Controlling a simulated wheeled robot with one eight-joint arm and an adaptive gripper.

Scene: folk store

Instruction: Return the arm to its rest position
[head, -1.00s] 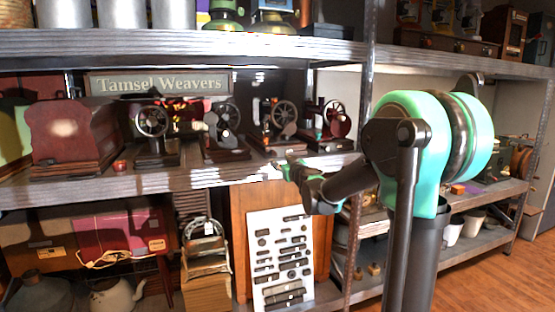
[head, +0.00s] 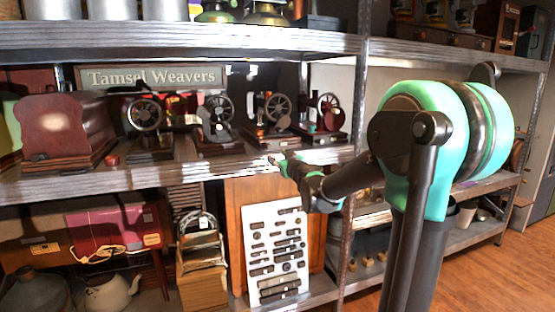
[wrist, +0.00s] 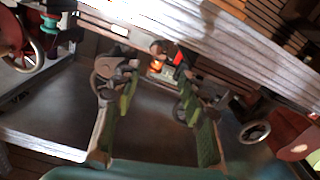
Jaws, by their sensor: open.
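My arm, teal and dark grey, reaches from the right of the head view toward the shelving. My gripper (head: 277,162) is at its far end, by the front edge of the middle shelf (head: 130,180), partly hidden by my own wrist links. In the wrist view my gripper (wrist: 155,95) shows two green-padded fingers spread apart with nothing held between them. Small machines with wheels show beyond the fingers; I cannot tell the exact gap to them.
Sewing machines (head: 145,118) and a dark red box (head: 62,130) stand on the middle shelf. A white board of small parts (head: 277,252) leans below. A kettle (head: 108,293) sits lower left. A metal post (head: 356,130) rises near my arm. Wooden floor (head: 475,265) is open at right.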

